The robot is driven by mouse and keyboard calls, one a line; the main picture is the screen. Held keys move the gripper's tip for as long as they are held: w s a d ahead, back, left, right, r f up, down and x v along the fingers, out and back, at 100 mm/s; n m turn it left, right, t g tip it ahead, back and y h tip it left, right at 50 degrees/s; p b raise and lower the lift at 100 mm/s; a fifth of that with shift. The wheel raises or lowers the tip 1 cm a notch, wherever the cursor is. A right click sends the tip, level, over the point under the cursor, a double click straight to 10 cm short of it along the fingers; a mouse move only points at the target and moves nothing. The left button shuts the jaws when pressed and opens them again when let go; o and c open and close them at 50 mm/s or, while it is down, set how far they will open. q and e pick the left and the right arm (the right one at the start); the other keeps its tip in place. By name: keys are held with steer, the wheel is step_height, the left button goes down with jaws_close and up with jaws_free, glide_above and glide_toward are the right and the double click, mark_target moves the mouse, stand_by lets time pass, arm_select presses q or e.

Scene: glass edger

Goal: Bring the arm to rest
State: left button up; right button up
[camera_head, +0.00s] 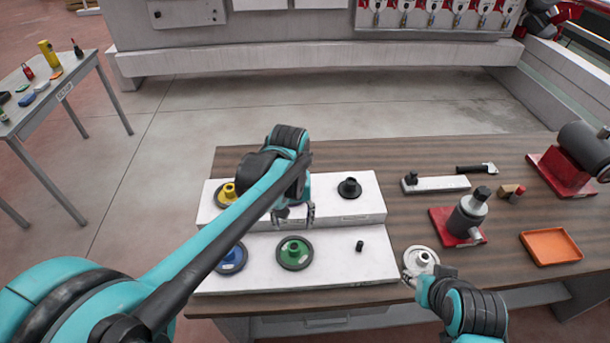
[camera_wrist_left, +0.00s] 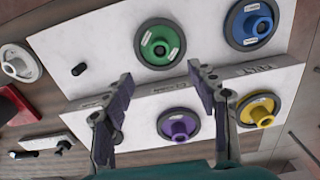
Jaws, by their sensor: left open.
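My left gripper (camera_head: 293,214) is over the middle of the two-step white rack (camera_head: 330,262). In the left wrist view, its two fingers (camera_wrist_left: 158,108) stand well apart with nothing between them, and the rack surface shows beyond. My left arm comes in from the left and crosses above the rack's left part. My right gripper (camera_head: 428,276) is at the table's front edge, close to a white wheel (camera_head: 420,260). Its fingertips are small and partly merge with the wheel, so I cannot tell whether it grips the wheel.
The rack bears green (camera_head: 295,252), blue (camera_head: 232,259), yellow (camera_head: 227,194), black (camera_head: 349,188) and purple (camera_wrist_left: 179,124) wheels, plus a bare black peg (camera_head: 360,246). To the right are a red-based tool (camera_head: 466,218) and an orange tray (camera_head: 551,246). Open floor lies behind the table.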

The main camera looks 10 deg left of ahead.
arm_select(q)
steer(key=s+a+f+m+t+b, duration=0.1)
steer(key=s+a+f+t+b, duration=0.1)
steer(key=s, duration=0.3)
steer(key=s+a+f+m+t+b, duration=0.1)
steer(key=s+a+f+t+b, duration=0.1)
steer(key=s+f+t+b, duration=0.1)
steer(key=shift+s+a+f+m+t+b, duration=0.4)
steer(key=shift+s+t+b, duration=0.35)
steer(key=shift+s+t, duration=0.35)
